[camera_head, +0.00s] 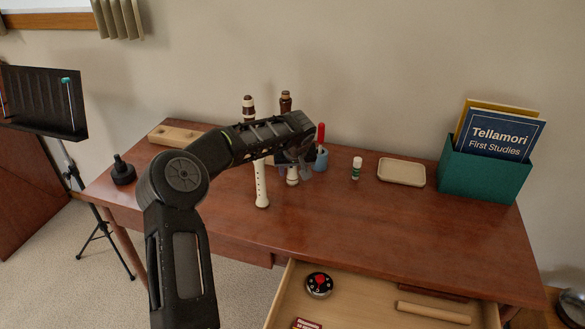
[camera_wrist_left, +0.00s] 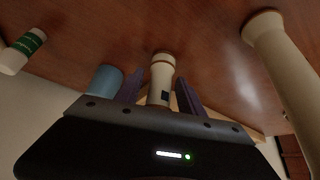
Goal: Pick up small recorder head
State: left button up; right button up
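A small cream recorder piece (camera_head: 292,175) stands upright on the desk, its middle hidden behind my left arm in the head view. A brown and cream top (camera_head: 285,101) shows above the arm, seemingly in line with it. In the left wrist view the small recorder piece (camera_wrist_left: 160,83), with a dark patch, lies between the two finger pads. My left gripper (camera_head: 298,163) is open there, with a small gap visible beside the piece; contact is unclear. It also shows in the left wrist view (camera_wrist_left: 160,95). My right gripper is not in view.
A taller cream recorder (camera_head: 261,187) stands close left; it also shows in the left wrist view (camera_wrist_left: 285,70). A blue cup (camera_head: 321,159) and a green-labelled bottle (camera_head: 356,168) stand right. A tray (camera_head: 401,172) and teal box (camera_head: 485,174) lie farther right. An open drawer (camera_head: 375,305) juts out in front.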

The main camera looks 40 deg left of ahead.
pick_arm(q)
grip_shut()
jog(key=shift+r, duration=0.1)
dwell(0.4)
notch_tip(320, 180, up, 10)
jog(key=shift+f, duration=0.1)
dwell(0.8)
